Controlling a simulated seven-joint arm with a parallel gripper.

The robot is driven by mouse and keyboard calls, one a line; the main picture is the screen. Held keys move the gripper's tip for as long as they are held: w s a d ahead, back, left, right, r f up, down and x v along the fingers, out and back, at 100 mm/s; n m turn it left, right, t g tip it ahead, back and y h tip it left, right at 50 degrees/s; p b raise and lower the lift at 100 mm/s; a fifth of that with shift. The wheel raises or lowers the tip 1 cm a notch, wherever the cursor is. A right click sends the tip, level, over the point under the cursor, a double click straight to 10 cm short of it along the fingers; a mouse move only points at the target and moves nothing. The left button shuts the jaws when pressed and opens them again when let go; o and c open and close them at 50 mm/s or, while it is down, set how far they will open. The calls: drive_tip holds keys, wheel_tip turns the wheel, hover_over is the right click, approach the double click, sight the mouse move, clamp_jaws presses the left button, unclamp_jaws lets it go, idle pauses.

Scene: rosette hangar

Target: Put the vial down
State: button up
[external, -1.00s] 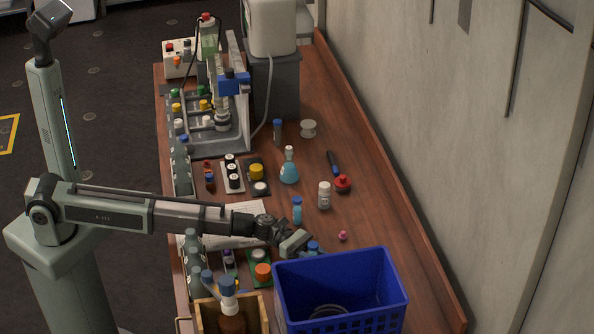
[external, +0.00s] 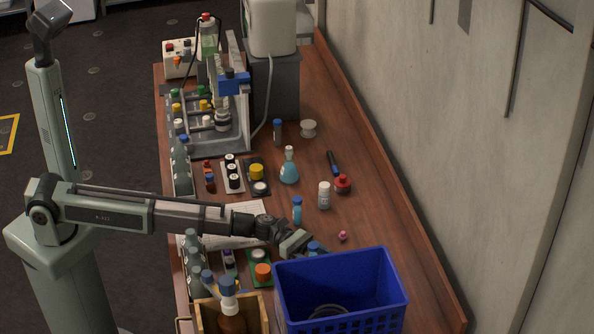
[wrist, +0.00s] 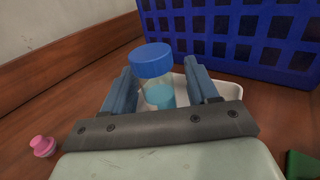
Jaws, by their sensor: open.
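The vial (wrist: 158,92) is a clear container of blue liquid with a blue cap. It stands upright in the wrist view, over or in a shallow white dish (wrist: 235,92); its base is hidden behind my gripper's front bar. My gripper (wrist: 163,80) is open, with one blue finger on each side of the vial and a visible gap on the right. In the external view, my gripper (external: 305,246) is low over the table beside the blue crate, and the vial's blue cap (external: 313,246) shows at its tip.
The blue crate (external: 345,268) stands just beyond the vial. A second blue-capped vial (external: 297,211), a pink stopper (external: 343,236) and a white bottle (external: 324,196) stand nearby. A wooden box (external: 256,300) with bottles is at the front. The table right of the pink stopper is clear.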

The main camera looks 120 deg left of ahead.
drive_tip(key=s, duration=0.4)
drive_tip(key=s+a, duration=0.1)
drive_tip(key=s, duration=0.7)
drive_tip(key=shift+a, duration=0.3)
